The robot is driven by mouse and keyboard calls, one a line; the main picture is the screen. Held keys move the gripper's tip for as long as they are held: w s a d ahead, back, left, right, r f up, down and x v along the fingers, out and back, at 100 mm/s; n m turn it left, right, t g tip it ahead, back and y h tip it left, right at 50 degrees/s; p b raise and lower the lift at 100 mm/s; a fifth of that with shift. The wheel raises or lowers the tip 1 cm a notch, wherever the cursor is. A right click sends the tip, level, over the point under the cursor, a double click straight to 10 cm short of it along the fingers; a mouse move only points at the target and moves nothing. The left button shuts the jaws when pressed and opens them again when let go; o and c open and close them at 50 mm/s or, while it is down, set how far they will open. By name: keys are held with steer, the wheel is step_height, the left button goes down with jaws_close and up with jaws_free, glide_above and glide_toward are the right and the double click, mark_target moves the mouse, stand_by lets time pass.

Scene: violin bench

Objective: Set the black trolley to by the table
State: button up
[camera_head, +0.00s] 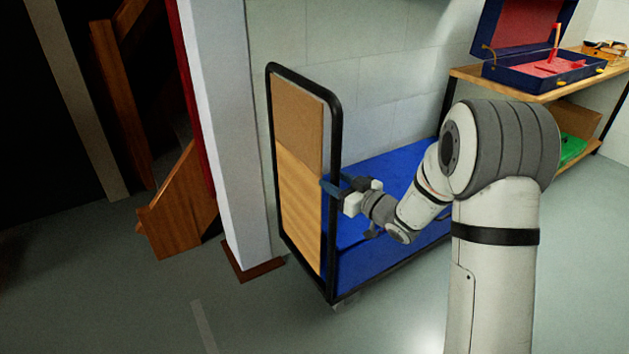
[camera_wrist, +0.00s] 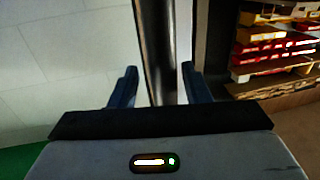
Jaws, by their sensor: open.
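The black trolley (camera_head: 274,130) has a black tube frame, a wooden end panel (camera_head: 299,185) and a blue deck (camera_head: 349,268). It stands against the tiled wall beside a white pillar. My gripper (camera_head: 332,184) is at the right upright of its end frame. In the wrist view, my gripper (camera_wrist: 159,80) has its open fingers on either side of a dark upright bar (camera_wrist: 155,45). I cannot tell whether either finger touches it. The wooden table (camera_head: 466,75) stands at the back right, beyond the trolley. My arm hides part of the deck.
An open blue case (camera_head: 508,80) with a red lining lies on the table. A green thing (camera_head: 572,148) sits on its lower shelf. The white pillar (camera_head: 225,120) and wooden stairs (camera_head: 180,207) are at left. The grey floor (camera_head: 260,320) in front is clear.

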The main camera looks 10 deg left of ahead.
steer(key=p+v, duration=0.2)
steer(key=v, duration=0.6)
steer(key=s+d+r+m+h+p, duration=0.1)
steer(key=d+r+m+h+p, duration=0.2)
steer(key=d+r+h+p, duration=0.45)
steer(key=s+d+r+m+h+p, duration=0.25)
steer(key=d+r+h+p, duration=0.2)
steer(key=r+p, duration=0.55)
steer(key=s+r+m+g+p, duration=0.1)
steer(key=s+r+g+p, duration=0.2)
steer(key=s, duration=0.5)
steer(key=s+r+m+g+h+p, duration=0.1)
steer(key=s+r+m+g+p, duration=0.1)
steer(key=s+r, duration=0.5)
steer(key=s+r+m+g+p, duration=0.1)
steer(key=s+r+g+p, duration=0.3)
steer(key=s, duration=0.5)
step_height(320, 180, up, 2)
steer(key=d+p, duration=0.1)
steer(key=p, duration=0.1)
steer(key=shift+s+h+p, duration=0.35)
steer(key=shift+s+h, duration=0.05)
